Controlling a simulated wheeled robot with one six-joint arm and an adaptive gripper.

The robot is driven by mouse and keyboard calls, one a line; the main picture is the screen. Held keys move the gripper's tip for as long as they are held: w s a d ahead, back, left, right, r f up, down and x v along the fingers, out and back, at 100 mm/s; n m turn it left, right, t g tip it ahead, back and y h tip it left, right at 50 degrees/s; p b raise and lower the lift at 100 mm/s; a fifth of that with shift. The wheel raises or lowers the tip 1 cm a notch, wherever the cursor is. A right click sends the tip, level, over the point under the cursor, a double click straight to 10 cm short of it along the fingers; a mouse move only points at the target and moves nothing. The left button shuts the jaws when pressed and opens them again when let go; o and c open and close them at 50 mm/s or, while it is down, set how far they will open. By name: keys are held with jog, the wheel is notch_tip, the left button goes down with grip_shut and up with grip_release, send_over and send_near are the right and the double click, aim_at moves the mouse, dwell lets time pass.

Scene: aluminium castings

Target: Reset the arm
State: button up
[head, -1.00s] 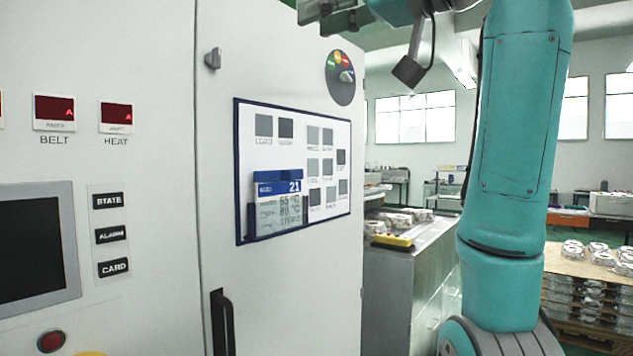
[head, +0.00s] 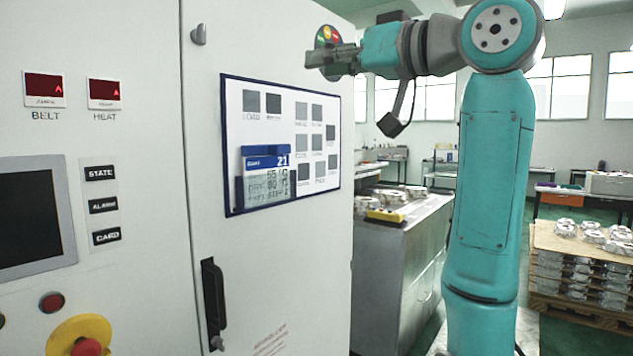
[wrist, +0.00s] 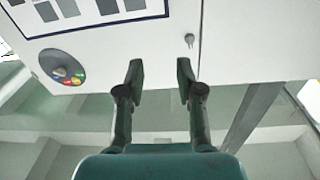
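My gripper (head: 312,57) is at the upper middle of the head view, in front of the upper right part of the white cabinet door. It partly covers the round dial with coloured marks (head: 325,36). In the wrist view my gripper (wrist: 160,75) shows two fingers spread apart with nothing between them. The dial (wrist: 62,68) is left of the fingers there, and the door knob (wrist: 190,40) is beyond the right finger. My arm is raised, with its forearm reaching left toward the door.
The cabinet (head: 270,260) fills the left side, with a card board (head: 232,200), a black handle (head: 213,300) and a red emergency button (head: 87,347). A metal bench (head: 400,270) with castings stands behind. A pallet of castings (head: 590,265) is at right.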

jog(key=w+d+f+m+t+h, duration=0.25)
jog(key=w+f, duration=0.25)
jog(key=f, duration=1.1)
jog(key=w+d+f+m+t+h, duration=0.15)
jog(key=w+f+m, duration=0.3)
jog(key=f, duration=1.25)
jog(key=s+d+f+m+h, duration=0.1)
jog(key=s+d+f+h, duration=0.2)
jog(key=f, duration=1)
jog(key=s+d+f+m+h, duration=0.15)
jog(key=s+f, duration=0.25)
jog(key=f, duration=0.9)
jog(key=s+d+f+m+h, duration=0.1)
jog(key=s+d+f+h, duration=0.15)
jog(key=s+f, duration=0.85)
jog(key=s+d+f+m+h, duration=0.1)
jog(key=s+d+f, duration=0.3)
jog(key=s+f, duration=0.7)
jog(key=s+r+n+h, duration=0.1)
jog(key=s+r, duration=0.2)
jog(key=s, duration=1.2)
jog(key=s+d+r+n+g, duration=0.1)
jog(key=s+r, duration=0.2)
jog(key=s, duration=1.2)
jog(key=shift+d+r+n+h, duration=0.25)
jog(key=shift+r+n+h, duration=0.1)
jog(key=shift+h, duration=0.05)
